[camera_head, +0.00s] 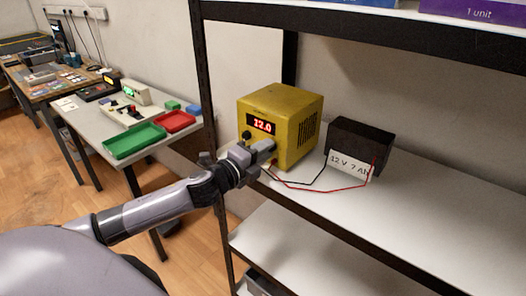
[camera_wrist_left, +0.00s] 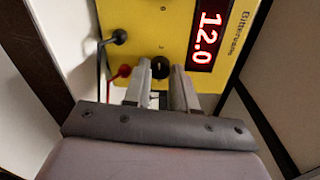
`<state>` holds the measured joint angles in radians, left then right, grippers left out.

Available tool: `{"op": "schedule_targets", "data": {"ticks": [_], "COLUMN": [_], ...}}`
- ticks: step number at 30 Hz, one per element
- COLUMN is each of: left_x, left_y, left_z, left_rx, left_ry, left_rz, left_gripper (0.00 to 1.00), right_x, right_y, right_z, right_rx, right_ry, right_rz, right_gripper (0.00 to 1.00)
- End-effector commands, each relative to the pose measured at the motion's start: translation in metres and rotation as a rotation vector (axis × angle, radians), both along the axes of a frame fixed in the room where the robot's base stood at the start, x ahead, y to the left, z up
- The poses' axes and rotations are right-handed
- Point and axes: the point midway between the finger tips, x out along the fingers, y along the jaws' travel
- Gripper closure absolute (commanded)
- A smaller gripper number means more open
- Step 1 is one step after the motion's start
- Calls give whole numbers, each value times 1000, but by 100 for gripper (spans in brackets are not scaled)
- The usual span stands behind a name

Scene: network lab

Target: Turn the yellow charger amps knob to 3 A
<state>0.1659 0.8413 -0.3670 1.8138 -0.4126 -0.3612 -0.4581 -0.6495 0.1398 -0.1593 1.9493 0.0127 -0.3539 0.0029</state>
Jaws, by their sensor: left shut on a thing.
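The yellow charger (camera_head: 284,112) stands on the shelf, its red display (camera_head: 261,125) reading 12.0. The display also shows turned sideways in the left wrist view (camera_wrist_left: 207,36). My left gripper (camera_head: 268,146) is at the lower right of the charger's front face. In the left wrist view my left gripper (camera_wrist_left: 161,76) is shut on a black knob (camera_wrist_left: 159,68), with one finger on each side. The knob's pointer and any scale marks cannot be read. A second dark knob (camera_head: 247,134) sits left of the gripper, below the display. My right gripper is not in view.
A black battery (camera_head: 359,146) labelled 12 V stands right of the charger. Black and red leads (camera_head: 315,189) run between them across the shelf (camera_head: 430,205). A shelf upright (camera_head: 209,100) stands left of the charger. A bench with green (camera_head: 135,140) and red trays is further left.

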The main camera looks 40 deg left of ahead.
Motion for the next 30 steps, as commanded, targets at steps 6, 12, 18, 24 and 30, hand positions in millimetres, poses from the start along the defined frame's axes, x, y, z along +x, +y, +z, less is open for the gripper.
{"op": "schedule_targets", "data": {"ticks": [6, 12, 18, 24, 30], "left_x": [0, 0, -3, -22, -46], "left_y": [0, 0, 0, 2, 4], "left_z": [-1, 0, -1, -2, 0], "left_rx": [-1, -2, -1, 0, 0], "left_ry": [1, 1, 2, 3, 4], "left_rz": [-1, -1, -1, -1, -1], "left_gripper": [51, 48, 48, 48, 48], "right_x": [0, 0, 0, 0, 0], "right_y": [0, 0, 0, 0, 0], "right_z": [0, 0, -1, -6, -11], "right_rx": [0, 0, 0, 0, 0], "right_ry": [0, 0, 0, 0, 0], "right_rz": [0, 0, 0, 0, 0], "right_gripper": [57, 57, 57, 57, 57]}}
